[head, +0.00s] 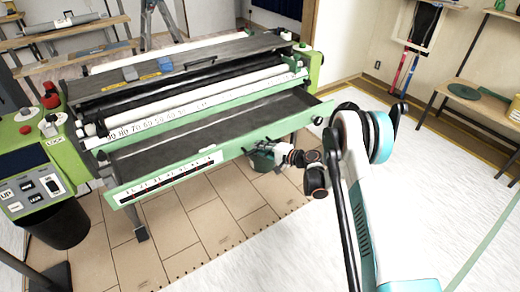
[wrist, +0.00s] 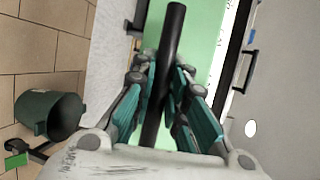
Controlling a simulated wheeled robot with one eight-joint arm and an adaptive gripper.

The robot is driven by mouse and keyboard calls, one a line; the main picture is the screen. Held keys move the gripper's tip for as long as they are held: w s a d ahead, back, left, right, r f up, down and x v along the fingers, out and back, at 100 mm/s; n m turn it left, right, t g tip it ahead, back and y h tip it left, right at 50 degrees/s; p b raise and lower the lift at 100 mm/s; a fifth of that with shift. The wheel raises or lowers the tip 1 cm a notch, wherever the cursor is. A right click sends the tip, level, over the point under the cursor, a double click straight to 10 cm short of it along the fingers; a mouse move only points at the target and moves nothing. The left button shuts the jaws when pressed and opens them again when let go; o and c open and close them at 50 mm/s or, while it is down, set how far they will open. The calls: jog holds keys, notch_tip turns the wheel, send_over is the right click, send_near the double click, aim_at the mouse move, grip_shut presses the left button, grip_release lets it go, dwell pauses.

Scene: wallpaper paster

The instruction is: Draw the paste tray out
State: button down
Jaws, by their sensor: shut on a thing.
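The paste tray (head: 190,128) is a long dark trough with a green front panel (head: 150,186) bearing a black-and-white scale. It stands out from the front of the green-ended pasting machine, below the white rollers. In the wrist view my gripper (wrist: 163,80) is shut around a black bar handle (wrist: 172,35) in front of the green panel. The fingertips' exact contact is partly hidden by the bar.
A green bucket (wrist: 48,115) is on the floor near the gripper in the wrist view. A black bin (head: 62,226) stands below the control panel (head: 38,188) at left. Open tiled floor (head: 200,235) lies in front of the tray. Shelves stand at the right wall.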

jog(key=c, duration=1.6)
grip_release()
jog(key=shift+o, duration=0.2)
jog(key=v, duration=1.2)
jog(key=shift+f, duration=0.1)
